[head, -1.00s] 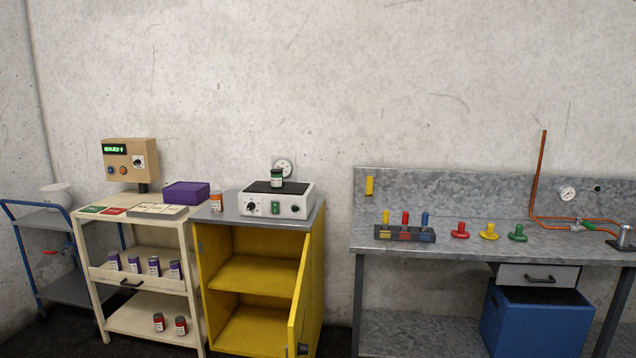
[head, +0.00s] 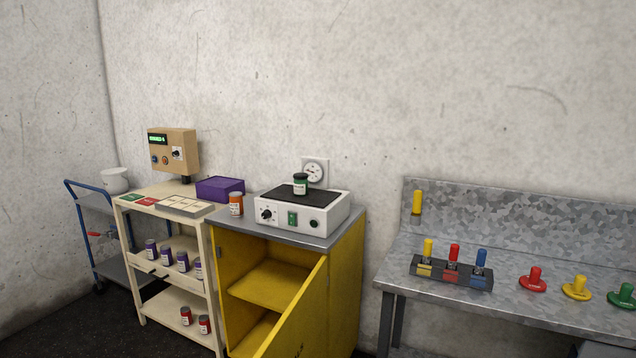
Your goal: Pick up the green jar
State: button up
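The green jar (head: 300,184) has a dark lid and a green and white label. It stands upright on the black top plate of a white device (head: 332,213) with a knob and a green switch. The device sits on the grey top of a yellow cabinet (head: 345,285). My gripper is not in view.
An orange jar (head: 236,204) and a purple box (head: 220,188) are left of the device. A cream cart (head: 217,258) holds purple and red jars. The cabinet's yellow door (head: 300,315) stands open toward me. A metal bench (head: 395,278) with coloured pegs is at right.

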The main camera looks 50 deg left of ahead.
aim_at(300, 186)
jog(key=u, duration=0.35)
jog(key=i, duration=1.7)
jog(key=u, duration=1.6)
jog(key=i, duration=0.85)
jog(key=u, duration=1)
